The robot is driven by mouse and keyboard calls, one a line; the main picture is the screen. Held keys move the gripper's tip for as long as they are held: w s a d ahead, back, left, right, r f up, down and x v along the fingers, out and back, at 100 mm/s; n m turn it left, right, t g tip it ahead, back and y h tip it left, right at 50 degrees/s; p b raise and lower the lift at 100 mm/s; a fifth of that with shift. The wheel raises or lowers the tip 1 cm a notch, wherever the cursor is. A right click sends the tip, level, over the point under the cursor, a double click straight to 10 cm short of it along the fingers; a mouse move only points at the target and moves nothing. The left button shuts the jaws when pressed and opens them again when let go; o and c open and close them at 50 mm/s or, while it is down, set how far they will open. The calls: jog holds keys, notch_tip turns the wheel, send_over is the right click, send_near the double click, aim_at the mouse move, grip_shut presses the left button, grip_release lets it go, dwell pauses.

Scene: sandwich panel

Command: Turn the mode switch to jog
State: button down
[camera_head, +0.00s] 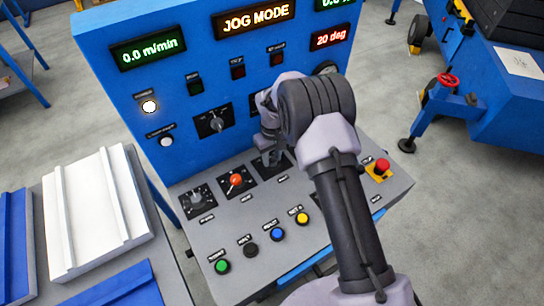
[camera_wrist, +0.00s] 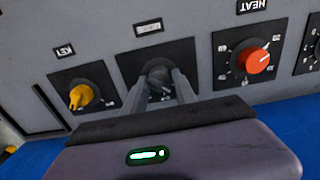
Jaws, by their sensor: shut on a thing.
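The mode switch is a dark knob (camera_wrist: 158,73) on a black plate, in the middle of the wrist view. My gripper (camera_wrist: 167,88) reaches down over it with one finger on each side and is shut on the knob. In the head view my gripper (camera_head: 268,158) stands over the switch's black plate (camera_head: 283,170), just right of the red heat knob (camera_head: 236,180). The knob itself is hidden there, and I cannot read its pointer or position marks. The upper display (camera_head: 253,20) reads "JOG MODE" in orange.
In the wrist view, a yellow key switch (camera_wrist: 81,97) and the red heat knob (camera_wrist: 252,61) flank the mode switch. Several coloured buttons, including a yellow one (camera_head: 302,218), line the desk's front. A red emergency stop (camera_head: 382,166) is at right. White panels (camera_head: 92,210) lie left.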

aim_at(272, 157)
dwell(0.4)
jog(key=c, duration=1)
grip_release()
notch_tip(272, 157, up, 17)
jog(key=p, duration=0.5)
jog(key=shift+r, duration=0.2)
